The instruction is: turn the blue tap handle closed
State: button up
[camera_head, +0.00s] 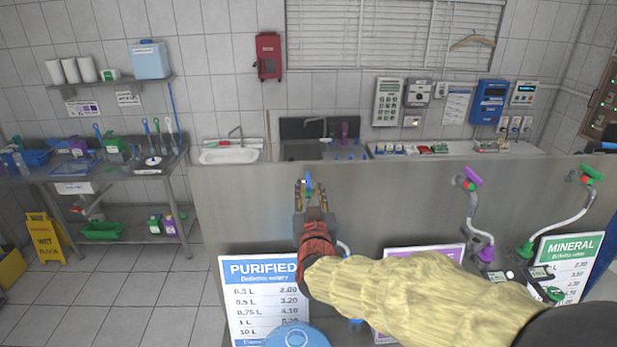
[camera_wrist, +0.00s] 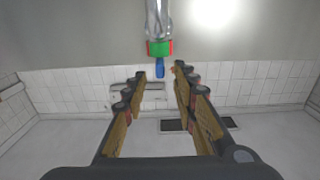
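The blue tap handle (camera_wrist: 160,69) shows in the wrist view as a small blue piece, below a green and red collar (camera_wrist: 159,47) and a grey metal or clear pipe (camera_wrist: 157,18). In the head view a blue tip of the handle (camera_head: 308,176) shows between my fingers, in front of the steel panel. My gripper (camera_wrist: 158,73) is open, with one fingertip on each side of the handle and a gap visible on both sides. It also shows in the head view (camera_head: 313,190). My arm hides the lower part of this tap in the head view.
A tap with a purple handle (camera_head: 472,177) and one with a green handle (camera_head: 591,173) stand to the right on the steel panel (camera_head: 400,200). Price signs, such as the blue PURIFIED sign (camera_head: 262,300), stand below. Sinks (camera_head: 229,156) lie behind.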

aim_at(307, 171)
jog(key=shift+w+p, duration=0.8)
jog(key=shift+w, duration=2.4)
jog(key=shift+c, duration=0.7)
jog(key=shift+a, duration=0.15)
grip_shut()
jog(key=shift+f, duration=0.1)
